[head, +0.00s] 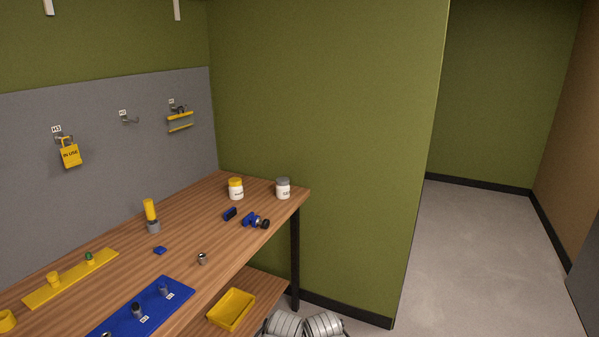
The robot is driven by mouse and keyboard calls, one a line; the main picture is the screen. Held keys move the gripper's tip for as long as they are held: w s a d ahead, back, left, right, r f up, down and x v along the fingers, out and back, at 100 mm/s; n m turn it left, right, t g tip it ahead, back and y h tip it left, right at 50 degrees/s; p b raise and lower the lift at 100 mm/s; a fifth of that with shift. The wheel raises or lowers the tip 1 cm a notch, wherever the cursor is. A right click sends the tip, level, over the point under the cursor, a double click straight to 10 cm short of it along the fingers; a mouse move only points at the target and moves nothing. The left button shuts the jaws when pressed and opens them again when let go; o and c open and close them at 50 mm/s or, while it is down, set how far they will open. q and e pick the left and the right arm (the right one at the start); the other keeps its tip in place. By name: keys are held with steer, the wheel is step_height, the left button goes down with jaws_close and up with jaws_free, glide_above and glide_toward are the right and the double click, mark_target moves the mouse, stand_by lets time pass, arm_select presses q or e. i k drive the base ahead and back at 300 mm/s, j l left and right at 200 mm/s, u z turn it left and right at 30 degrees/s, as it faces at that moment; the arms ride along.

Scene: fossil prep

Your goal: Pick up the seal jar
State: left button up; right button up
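Two white jars stand upright at the far right end of the wooden workbench (185,231). One jar has a yellow lid (236,189) and the other jar has a grey lid (283,188). They stand apart, the grey-lidded one nearer the bench's right end. Both have labels too small to read, so I cannot tell which is the seal jar.
Near the jars lie a dark blue block (230,214) and a blue fitting with a black knob (254,221). A yellow-topped cylinder (151,215), a small metal cup (202,258) and a blue board (125,316) are nearer. A yellow bin (231,309) sits below. Open floor (470,255) lies right.

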mark_target(282, 192)
steer(key=i, duration=1.85)
steer(key=i+z, duration=0.15)
steer(key=i, duration=0.2)
